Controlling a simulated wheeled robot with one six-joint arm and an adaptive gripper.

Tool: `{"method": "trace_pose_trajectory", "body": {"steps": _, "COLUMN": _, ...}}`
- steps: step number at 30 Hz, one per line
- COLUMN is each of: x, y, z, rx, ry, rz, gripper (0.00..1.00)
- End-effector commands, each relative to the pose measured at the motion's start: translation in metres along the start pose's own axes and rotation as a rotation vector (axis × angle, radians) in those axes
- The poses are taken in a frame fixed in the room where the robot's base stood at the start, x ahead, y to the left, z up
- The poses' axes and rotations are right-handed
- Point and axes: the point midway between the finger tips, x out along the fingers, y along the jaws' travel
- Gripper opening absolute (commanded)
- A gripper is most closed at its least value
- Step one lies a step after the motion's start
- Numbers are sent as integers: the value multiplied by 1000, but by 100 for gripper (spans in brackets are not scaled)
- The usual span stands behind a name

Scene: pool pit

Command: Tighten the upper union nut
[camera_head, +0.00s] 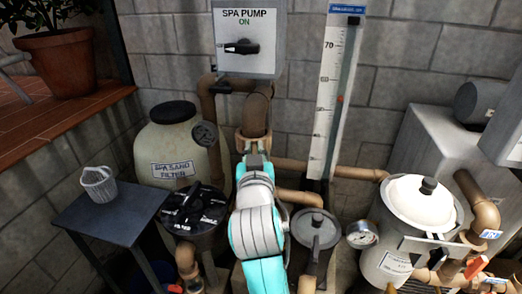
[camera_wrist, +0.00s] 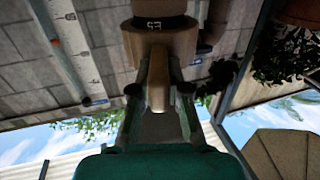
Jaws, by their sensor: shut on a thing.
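The upper union nut, a tan-brown collar (camera_head: 240,142), sits on the brown pipe below the elbow under the spa pump switch box. In the wrist view the collar (camera_wrist: 160,46) fills the top centre, with a black marked band above it. My gripper (camera_head: 254,151) is up against the front of the collar. In the wrist view its two fingers (camera_wrist: 158,92) are closed on a brown lug that projects from the collar. My teal arm hides the pipe below the nut in the head view.
A spa sand filter (camera_head: 172,145) and a black-lidded pot (camera_head: 190,212) stand left. A grey side table (camera_head: 110,215) holds a small basket (camera_head: 98,184). A tall level gauge (camera_head: 333,95), pressure gauge (camera_head: 361,234) and white-lidded vessel (camera_head: 420,205) stand right.

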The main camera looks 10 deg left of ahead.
Motion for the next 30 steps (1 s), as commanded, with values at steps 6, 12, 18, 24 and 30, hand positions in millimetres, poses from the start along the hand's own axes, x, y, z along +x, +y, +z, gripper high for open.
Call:
{"method": "trace_pose_trajectory", "body": {"steps": 6, "x": 0, "y": -16, "z": -18, "rx": 9, "ry": 39, "rz": 144, "gripper": 0}}
{"method": "trace_pose_trajectory", "body": {"steps": 12, "x": 3, "y": -25, "z": -18, "rx": 10, "ry": 39, "rz": 296, "gripper": 0}}
{"method": "trace_pose_trajectory", "body": {"steps": 18, "x": 8, "y": -34, "z": -19, "rx": 13, "ry": 38, "rz": 447, "gripper": 0}}
{"method": "trace_pose_trajectory", "body": {"steps": 24, "x": 9, "y": -33, "z": -16, "rx": 12, "ry": 33, "rz": 492, "gripper": 29}}
{"method": "trace_pose_trajectory", "body": {"steps": 30, "x": 9, "y": -33, "z": -13, "rx": 10, "ry": 28, "rz": 492, "gripper": 41}}
